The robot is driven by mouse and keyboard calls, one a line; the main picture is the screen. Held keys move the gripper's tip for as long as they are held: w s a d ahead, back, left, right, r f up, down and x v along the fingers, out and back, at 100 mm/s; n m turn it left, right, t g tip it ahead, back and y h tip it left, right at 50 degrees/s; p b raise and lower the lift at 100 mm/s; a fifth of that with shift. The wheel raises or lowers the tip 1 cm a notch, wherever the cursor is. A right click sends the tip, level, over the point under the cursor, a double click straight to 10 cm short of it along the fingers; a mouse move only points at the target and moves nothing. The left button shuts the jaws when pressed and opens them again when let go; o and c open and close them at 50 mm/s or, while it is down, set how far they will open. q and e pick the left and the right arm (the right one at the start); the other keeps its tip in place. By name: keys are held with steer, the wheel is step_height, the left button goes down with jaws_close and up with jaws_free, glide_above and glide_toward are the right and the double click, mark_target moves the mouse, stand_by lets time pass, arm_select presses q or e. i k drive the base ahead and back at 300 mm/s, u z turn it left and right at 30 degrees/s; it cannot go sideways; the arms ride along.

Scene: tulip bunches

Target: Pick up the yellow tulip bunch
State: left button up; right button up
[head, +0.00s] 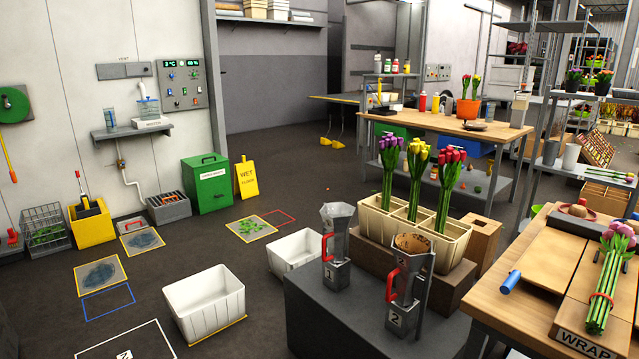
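The yellow tulip bunch (418,158) stands upright in the middle compartment of a cream slotted crate (407,236), its green stems going down into it. A purple tulip bunch (391,149) stands in the compartment to its left, and a red tulip bunch (451,162) in the one to its right. The stem bottoms are hidden by the crate walls. Neither of my grippers shows in the head view.
Two metal holders with red handles (337,247) (405,281) stand on a dark grey block (320,322) in front of the crate. A wooden wrapping table (532,252) with a pink tulip bunch (612,275) is at right. A white bin (206,303) stands on the floor at left.

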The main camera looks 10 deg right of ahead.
mark_target(422, 152)
steer(key=u, duration=0.65)
steer(key=i, duration=1.45)
steer(key=z, duration=0.65)
steer(key=i, duration=1.2)
steer(key=z, duration=1)
